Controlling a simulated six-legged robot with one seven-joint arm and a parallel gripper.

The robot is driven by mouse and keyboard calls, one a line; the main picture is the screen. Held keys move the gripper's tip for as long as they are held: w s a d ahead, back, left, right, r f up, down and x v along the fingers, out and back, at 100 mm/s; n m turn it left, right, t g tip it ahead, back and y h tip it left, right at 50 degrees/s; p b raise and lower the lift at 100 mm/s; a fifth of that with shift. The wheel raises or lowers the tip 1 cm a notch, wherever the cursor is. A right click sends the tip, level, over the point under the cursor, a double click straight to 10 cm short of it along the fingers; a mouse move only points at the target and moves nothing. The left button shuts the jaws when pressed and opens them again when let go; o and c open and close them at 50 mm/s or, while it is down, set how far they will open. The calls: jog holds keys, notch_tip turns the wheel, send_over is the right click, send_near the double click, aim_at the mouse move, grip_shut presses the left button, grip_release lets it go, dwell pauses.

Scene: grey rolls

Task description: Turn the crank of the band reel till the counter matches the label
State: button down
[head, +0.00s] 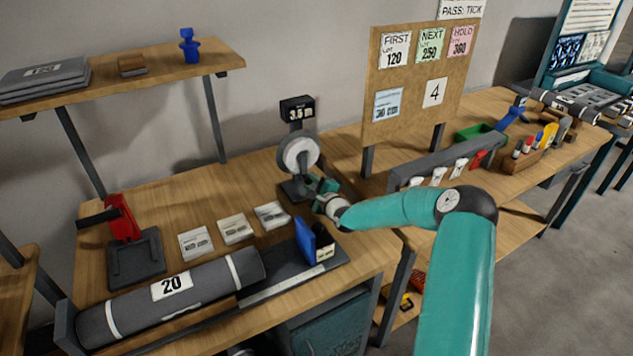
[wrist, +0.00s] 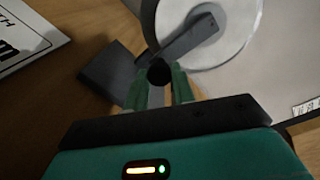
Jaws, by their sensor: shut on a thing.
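The band reel (head: 298,155) is a white disc on a dark stand at the back of the bench; the disc also shows in the wrist view (wrist: 230,35). Its counter (head: 297,111) above reads 3.5 m. The grey crank arm (wrist: 190,38) slants from the hub down-left to a dark round knob (wrist: 159,72). My gripper (wrist: 159,86) is shut on the knob, a green finger on each side. In the head view my gripper (head: 324,187) hides the crank. A label card (wrist: 28,38) is cut off in the wrist view, its number unreadable.
White cards (head: 235,229) lie before the reel. A grey roll marked 20 (head: 170,295) lies along the front edge, beside a blue block (head: 305,240). A red-handled tool (head: 122,218) stands left. A notice board (head: 415,80) rises at right, close to my arm.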

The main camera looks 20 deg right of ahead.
jog(key=shift+s+a+r+m, duration=0.15)
jog(key=shift+a+m, duration=0.55)
jog(key=shift+m, duration=0.45)
jog(key=shift+s+a+r+m, duration=0.15)
jog(key=shift+a+m, duration=0.55)
jog(key=shift+m, duration=0.45)
jog(key=shift+y, duration=0.3)
jog(key=c, duration=1.2)
grip_release()
jog(key=shift+r, duration=0.1)
